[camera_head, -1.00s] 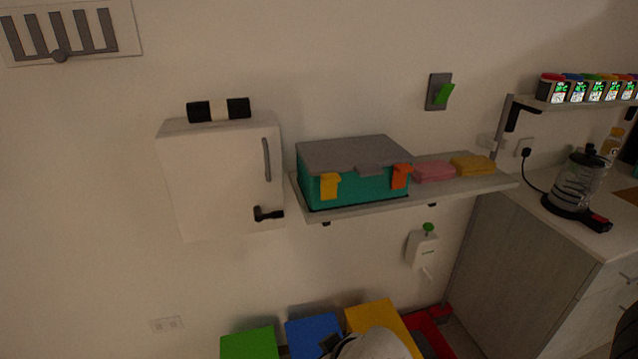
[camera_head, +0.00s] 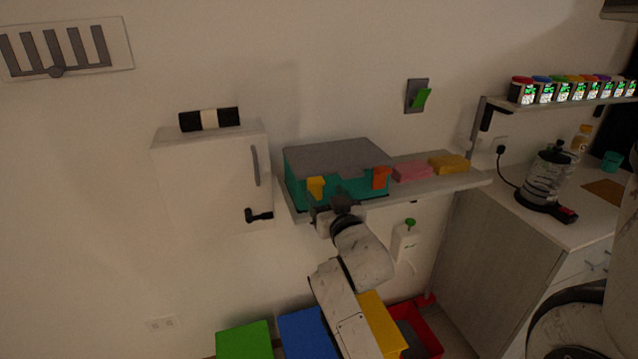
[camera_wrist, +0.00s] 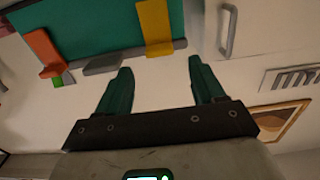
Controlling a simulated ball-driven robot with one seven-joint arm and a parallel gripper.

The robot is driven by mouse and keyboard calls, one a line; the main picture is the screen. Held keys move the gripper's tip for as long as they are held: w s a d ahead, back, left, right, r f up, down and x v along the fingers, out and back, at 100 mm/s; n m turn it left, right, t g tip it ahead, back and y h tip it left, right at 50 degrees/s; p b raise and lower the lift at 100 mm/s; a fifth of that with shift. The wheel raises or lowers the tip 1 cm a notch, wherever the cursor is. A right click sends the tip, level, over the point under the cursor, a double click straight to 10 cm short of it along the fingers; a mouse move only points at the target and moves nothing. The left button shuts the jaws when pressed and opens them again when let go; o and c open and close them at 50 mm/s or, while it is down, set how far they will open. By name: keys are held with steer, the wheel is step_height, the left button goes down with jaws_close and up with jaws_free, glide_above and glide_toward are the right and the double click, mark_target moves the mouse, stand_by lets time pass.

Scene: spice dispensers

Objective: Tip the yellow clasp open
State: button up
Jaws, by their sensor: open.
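The teal box (camera_head: 347,191) with a grey lid (camera_head: 338,156) sits on the wall shelf. The yellow clasp (camera_head: 316,187) is on the left of its front and the orange clasp (camera_head: 381,178) on the right. My gripper (camera_head: 325,212) is in front of the box, just below the yellow clasp, and partly covers it. The wrist view looks upside down. There the yellow clasp (camera_wrist: 155,27) lies beyond the gap between my open, empty fingers (camera_wrist: 160,66). I see no contact. The orange clasp (camera_wrist: 44,50) is at the left.
A white cabinet (camera_head: 205,180) with a handle hangs left of the box. A pink block (camera_head: 412,171) and a yellow block (camera_head: 449,164) lie on the shelf (camera_head: 425,187) to the right. A white dispenser (camera_head: 404,243) with a green top hangs below. Coloured bins (camera_head: 243,341) stand lower down.

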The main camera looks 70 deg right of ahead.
mark_target(318, 184)
steer(key=shift+p+x, duration=0.3)
steer(key=shift+x, duration=2.35)
steer(key=shift+c, duration=0.3)
jaws_close()
